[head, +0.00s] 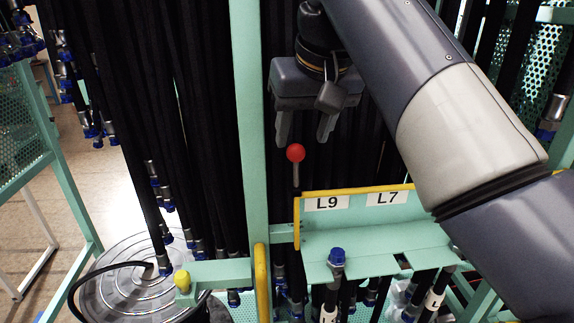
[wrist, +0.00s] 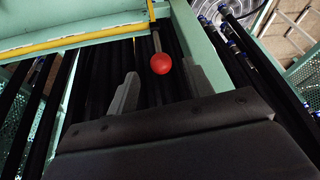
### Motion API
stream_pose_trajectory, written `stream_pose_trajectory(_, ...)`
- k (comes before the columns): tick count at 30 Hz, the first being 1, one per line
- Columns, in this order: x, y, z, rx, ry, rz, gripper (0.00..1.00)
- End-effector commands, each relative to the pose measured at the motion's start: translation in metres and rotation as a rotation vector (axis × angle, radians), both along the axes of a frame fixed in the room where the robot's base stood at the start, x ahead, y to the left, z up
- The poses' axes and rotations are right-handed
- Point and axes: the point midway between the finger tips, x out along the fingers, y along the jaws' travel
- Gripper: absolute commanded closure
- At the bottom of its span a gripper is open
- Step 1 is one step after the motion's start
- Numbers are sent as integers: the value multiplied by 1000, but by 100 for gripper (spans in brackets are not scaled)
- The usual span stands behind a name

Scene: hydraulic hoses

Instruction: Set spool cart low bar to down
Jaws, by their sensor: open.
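A red ball knob (head: 295,153) tops a short metal rod that stands up by the left end of the yellow-edged label shelf. It also shows in the wrist view (wrist: 161,64). My gripper (head: 305,130) is open and empty just above the knob in the head view. In the wrist view the knob is beyond my fingertips (wrist: 160,84), lined up with the gap between them and apart from both. A green horizontal bar (head: 222,272) with a yellow knob (head: 182,280) sits lower left. I cannot tell which of these is the low bar.
The green shelf (head: 370,238) carries labels L9 and L7. A green upright post (head: 250,130) stands close left of my gripper. Black hoses (head: 180,130) hang densely behind and to the left. A round ribbed metal disc (head: 120,275) is on the floor at lower left.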

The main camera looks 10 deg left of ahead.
Motion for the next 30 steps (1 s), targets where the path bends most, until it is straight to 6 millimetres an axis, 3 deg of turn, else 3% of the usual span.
stream_pose_trajectory(9, 19, 11, -57, -2, 2, 0, 51)
stream_pose_trajectory(15, 28, 16, -81, -2, 1, 0, 51)
stream_pose_trajectory(27, 32, 18, -90, -1, 0, -1, 51)
stream_pose_trajectory(30, 32, 18, -89, -1, 0, -1, 58)
